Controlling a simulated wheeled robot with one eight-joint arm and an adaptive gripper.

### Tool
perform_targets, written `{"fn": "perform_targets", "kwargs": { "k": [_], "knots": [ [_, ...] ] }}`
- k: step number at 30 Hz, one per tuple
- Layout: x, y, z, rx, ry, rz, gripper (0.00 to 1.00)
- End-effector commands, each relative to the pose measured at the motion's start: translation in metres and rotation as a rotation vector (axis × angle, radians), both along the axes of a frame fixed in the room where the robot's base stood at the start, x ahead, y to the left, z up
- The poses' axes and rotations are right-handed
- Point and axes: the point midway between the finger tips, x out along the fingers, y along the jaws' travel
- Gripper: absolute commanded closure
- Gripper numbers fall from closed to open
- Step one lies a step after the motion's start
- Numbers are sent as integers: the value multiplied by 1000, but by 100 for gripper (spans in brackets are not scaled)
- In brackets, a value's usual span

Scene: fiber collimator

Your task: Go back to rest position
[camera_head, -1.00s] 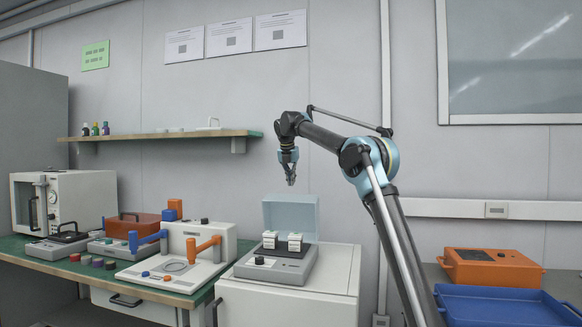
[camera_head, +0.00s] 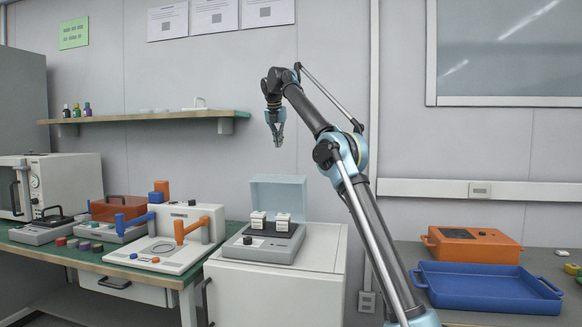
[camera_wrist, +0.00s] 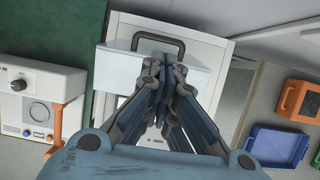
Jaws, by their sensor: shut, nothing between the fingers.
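My gripper (camera_head: 278,140) hangs from the raised arm, pointing down, in the head view. It is shut and empty. It is well above the grey device with a clear lid (camera_head: 278,192) and two white blocks (camera_head: 270,221), touching nothing. In the wrist view my gripper's fingers (camera_wrist: 165,68) are together in the middle and hide part of what is below.
The device stands on a white cabinet (camera_head: 275,290). On the left, a green bench holds a white station with orange and blue handles (camera_head: 180,240) and a white oven (camera_head: 60,185). On the right are an orange box (camera_head: 470,244) and a blue tray (camera_head: 485,287). A shelf (camera_head: 150,118) is on the wall.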

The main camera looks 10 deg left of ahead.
Motion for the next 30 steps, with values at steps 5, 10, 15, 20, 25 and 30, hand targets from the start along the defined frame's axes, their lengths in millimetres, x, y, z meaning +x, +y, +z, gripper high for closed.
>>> {"fn": "perform_targets", "kwargs": {
  "k": [5, 10, 15, 20, 25, 30],
  "knots": [
    [-1, -8, 2, 12, 2, -34, 100],
    [-9, -40, 6, 62, 8, -175, 100],
    [-24, -83, 7, 132, 15, -368, 100],
    [-44, -122, 3, 195, 21, -550, 100],
    [-70, -163, -7, 259, 26, -743, 100],
    [-101, -202, -23, 322, 29, -938, 100]
  ]
}}
